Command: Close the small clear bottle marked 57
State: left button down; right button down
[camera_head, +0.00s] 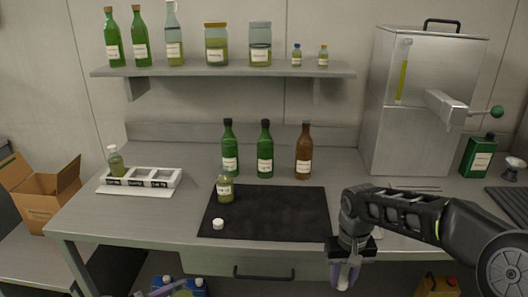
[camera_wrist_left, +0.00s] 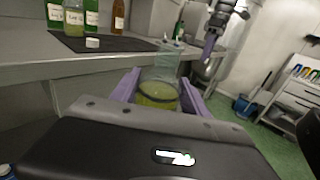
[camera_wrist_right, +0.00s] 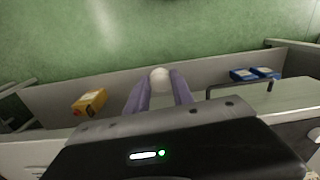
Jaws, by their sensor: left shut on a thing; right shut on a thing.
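My left gripper (camera_wrist_left: 158,92) is shut on a small clear bottle (camera_wrist_left: 158,88) with yellow-green liquid, and its top shows no cap. No number can be read on it. In the head view this gripper is only partly seen at the bottom edge. My right gripper (camera_head: 345,277) points down in front of the bench and is shut on a small white cap (camera_wrist_right: 160,79), seen between its fingertips in the right wrist view. The cap is apart from the held bottle.
A similar bottle (camera_head: 225,190) and a loose white cap (camera_head: 218,224) rest on the dark mat (camera_head: 280,216). A rack (camera_head: 141,176) holds another bottle (camera_head: 116,160). Green and brown bottles stand behind the mat. A steel tank (camera_head: 410,110) stands right. The bench front edge lies close to my grippers.

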dwell(0.4)
pick_arm(q)
jog(key=w+d+f+m+g+h, duration=0.1)
jog(key=d+m+g, duration=0.3)
jog(key=d+g, duration=0.2)
jog(key=w+d+f+m+g+h, duration=0.1)
jog(key=d+m+g, duration=0.3)
jog(key=d, duration=0.5)
jog(key=shift+d+g+h, duration=0.2)
jog(key=shift+g+h, duration=0.4)
jog(key=shift+g, duration=0.4)
pick_arm(e)
jog(key=s+a+r+n, duration=0.1)
jog(key=a+r, duration=0.4)
jog(key=a, duration=0.7)
jog(key=s+a+r+n, duration=0.1)
jog(key=a+r, duration=0.4)
jog(key=a, duration=0.7)
jog(key=shift+s+r+n, duration=0.4)
jog(key=shift+n, duration=0.3)
jog(key=shift+a, duration=0.1)
jog(key=shift+f, duration=2.05)
